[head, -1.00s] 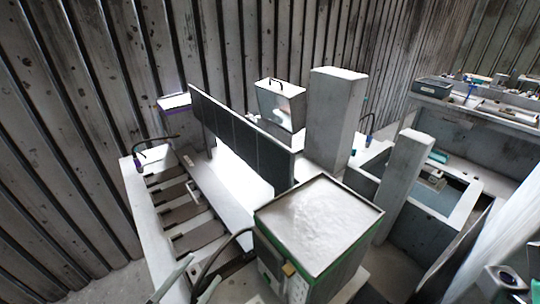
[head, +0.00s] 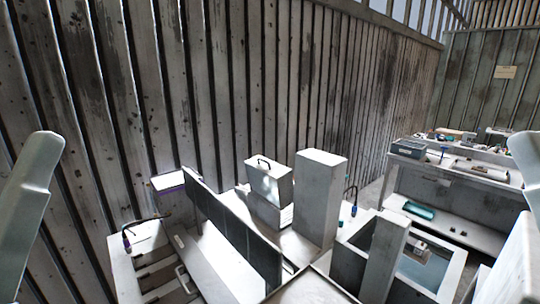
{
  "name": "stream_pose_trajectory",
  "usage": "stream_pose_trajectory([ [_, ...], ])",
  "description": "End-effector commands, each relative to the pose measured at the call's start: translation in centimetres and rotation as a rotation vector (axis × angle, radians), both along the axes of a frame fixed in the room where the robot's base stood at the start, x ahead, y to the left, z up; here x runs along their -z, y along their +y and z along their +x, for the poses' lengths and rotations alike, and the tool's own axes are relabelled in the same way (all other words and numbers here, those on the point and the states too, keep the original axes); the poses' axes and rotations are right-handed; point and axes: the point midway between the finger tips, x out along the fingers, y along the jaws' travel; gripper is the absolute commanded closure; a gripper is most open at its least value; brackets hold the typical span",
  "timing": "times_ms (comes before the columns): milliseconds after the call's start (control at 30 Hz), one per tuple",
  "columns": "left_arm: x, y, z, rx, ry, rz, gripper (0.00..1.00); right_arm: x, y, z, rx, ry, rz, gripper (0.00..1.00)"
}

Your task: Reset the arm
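The pale grey end of my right arm (head: 526,165) stands raised at the right edge, cut off by the frame. A similar pale part of my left arm (head: 32,205) rises at the left edge. Neither touches anything that I can see. No fingertips show clearly on either side, so I cannot tell whether the grippers are open or shut. I see nothing held.
A dark upright panel (head: 232,232) stands on a white bench. Behind it are a metal case (head: 268,182) and a tall grey block (head: 320,198). A sink-like basin (head: 450,268) is at right, and a cluttered table (head: 450,170) behind it. Corrugated walls enclose the area.

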Motion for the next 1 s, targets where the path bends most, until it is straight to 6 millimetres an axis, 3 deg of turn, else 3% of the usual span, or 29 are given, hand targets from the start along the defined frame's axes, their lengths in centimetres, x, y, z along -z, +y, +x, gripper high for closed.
stream_pose_trajectory([
  [33, -5.2, 0.0, 0.0, 0.001, 0.000, -0.001, 0.30, -5.2, 0.0, 0.0, 0.000, 0.000, 0.000, 1.00],
  [100, -8.7, 0.0, 0.0, 0.001, 0.001, -0.001, 0.30, -8.7, 0.0, 0.0, 0.000, 0.000, 0.000, 1.00],
  [300, -17.3, 0.0, 0.1, 0.002, 0.001, -0.001, 0.30, -17.3, 0.0, 0.0, 0.000, 0.000, 0.000, 1.00],
  [400, -19.6, 0.0, 0.1, 0.002, 0.002, 0.000, 0.30, -19.6, 0.0, 0.0, 0.000, 0.000, 0.000, 1.00],
  [533, -20.4, 0.0, 0.1, 0.002, 0.002, 0.000, 0.30, -20.5, 0.0, 0.0, 0.000, 0.001, 0.000, 1.00],
  [1000, -20.1, 0.0, 0.1, 0.002, 0.001, -0.001, 0.30, -20.1, 0.0, 0.0, 0.000, 0.001, 0.000, 1.00],
])
